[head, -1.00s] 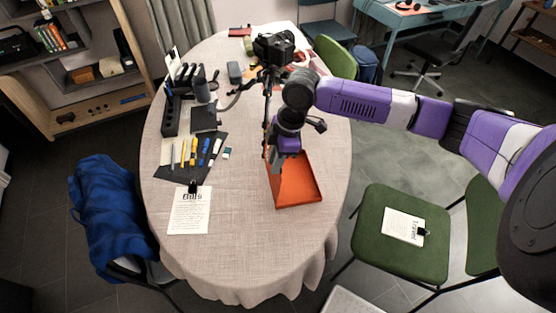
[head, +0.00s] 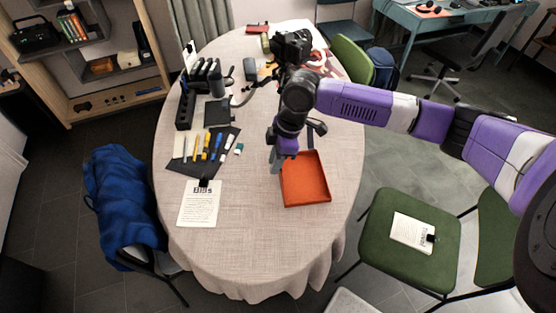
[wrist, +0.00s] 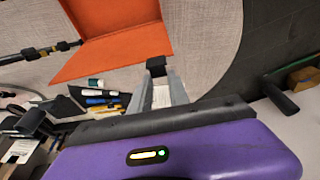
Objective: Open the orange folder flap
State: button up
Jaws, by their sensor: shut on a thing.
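The orange folder (head: 307,182) lies on the right side of the cloth-covered table. Its inner face shows in the head view. In the wrist view, its orange panels (wrist: 122,55) meet at an angle, so one panel is raised from the other. My gripper (head: 275,166) is at the folder's left edge, pointing down. In the wrist view, the fingers (wrist: 158,75) are together at the edge of the nearer orange panel, the flap. They are shut on that edge; the exact contact is partly hidden by the dark fingertip.
Pens and markers (head: 207,147) lie on a dark mat to the left, with a clipped paper sheet (head: 200,204) in front. The table's front (head: 262,250) is clear. A green chair (head: 405,235) stands at the right.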

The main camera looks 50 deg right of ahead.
jog(key=shift+w+a+f, duration=0.3)
jog(key=shift+w+a, duration=0.45)
jog(key=shift+a, duration=0.05)
jog(key=shift+w+a+f, duration=0.25)
jog(key=shift+w+a, duration=0.25)
jog(key=shift+w+a+f, duration=0.25)
jog(key=shift+w+a, duration=0.2)
jog(key=o, duration=0.6)
jog(key=shift+o, duration=0.2)
jog(key=shift+r, duration=0.1)
notch_tip(320, 180, up, 8)
dwell(1.1)
jog(key=shift+w, duration=0.1)
dwell(0.4)
